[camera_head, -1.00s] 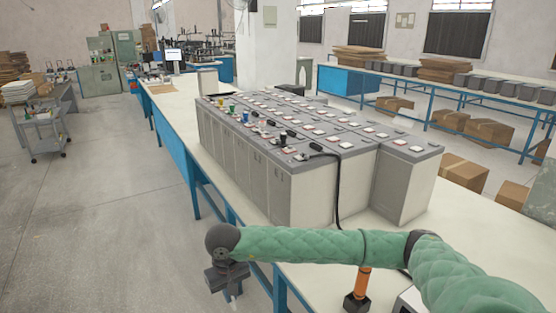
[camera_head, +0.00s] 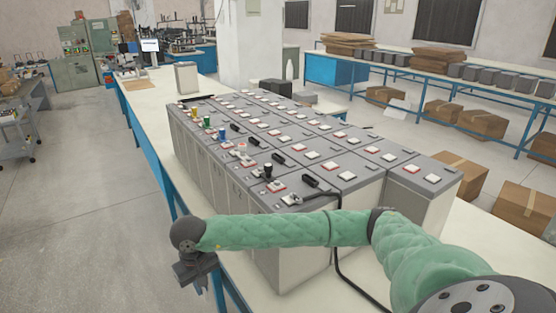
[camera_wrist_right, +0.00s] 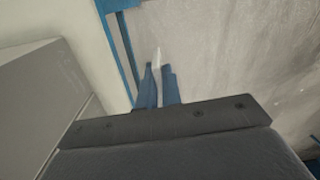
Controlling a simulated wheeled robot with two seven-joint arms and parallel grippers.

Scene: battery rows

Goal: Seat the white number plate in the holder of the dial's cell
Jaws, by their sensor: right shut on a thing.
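My right gripper (camera_head: 197,272) hangs in front of the near left side of the battery rows, beyond the table's edge and over the floor. In the right wrist view its blue fingers (camera_wrist_right: 158,88) are shut on a thin white piece, the number plate (camera_wrist_right: 157,60), seen nearly edge-on. The grey battery cells (camera_head: 290,228) stand in rows on the table. Small fittings sit on their tops, among them a dark upright knob (camera_head: 267,171). I cannot tell which fitting is the dial or which holder belongs to its cell. My left gripper is not in view.
Yellow, green and blue caps (camera_head: 222,133) stand on the left row, with several black handles nearby. A black cable (camera_head: 338,258) hangs down the near end. Open floor (camera_head: 85,190) lies to the left.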

